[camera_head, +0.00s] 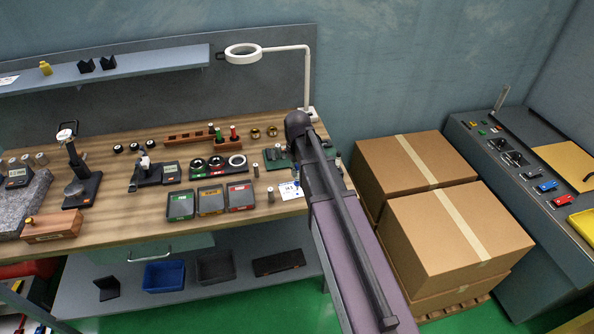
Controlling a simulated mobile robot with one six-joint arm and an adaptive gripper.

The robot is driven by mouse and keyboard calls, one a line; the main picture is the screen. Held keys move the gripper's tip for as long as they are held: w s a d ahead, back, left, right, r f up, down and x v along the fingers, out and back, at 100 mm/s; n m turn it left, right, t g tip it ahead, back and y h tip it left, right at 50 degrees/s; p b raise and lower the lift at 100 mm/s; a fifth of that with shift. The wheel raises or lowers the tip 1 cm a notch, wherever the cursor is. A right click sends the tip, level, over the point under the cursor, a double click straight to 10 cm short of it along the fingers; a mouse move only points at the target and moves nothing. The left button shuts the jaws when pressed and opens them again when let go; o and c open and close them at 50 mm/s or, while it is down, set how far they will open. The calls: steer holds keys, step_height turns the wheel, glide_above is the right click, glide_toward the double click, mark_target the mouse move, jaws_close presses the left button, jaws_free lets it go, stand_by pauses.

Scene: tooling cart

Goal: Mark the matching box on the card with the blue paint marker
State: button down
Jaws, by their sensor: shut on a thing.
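A small white card (290,191) with dark blue print lies near the front right edge of the wooden bench, just left of my arm. My arm reaches in from the bottom right over the bench's right end. Its end and my gripper do not show; they are hidden behind the arm or out of view. I cannot make out a blue paint marker. The boxes on the card are too small to read.
Three trays, green (181,205), amber (211,200) and red (241,196), sit left of the card. A ring lamp (243,54) stands behind. Cardboard boxes (455,232) and a grey console (535,210) stand right of my arm. Small cylinders stand near the card.

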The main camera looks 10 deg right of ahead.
steer(key=shift+r+p, duration=2.05)
steer(key=shift+r, duration=0.2)
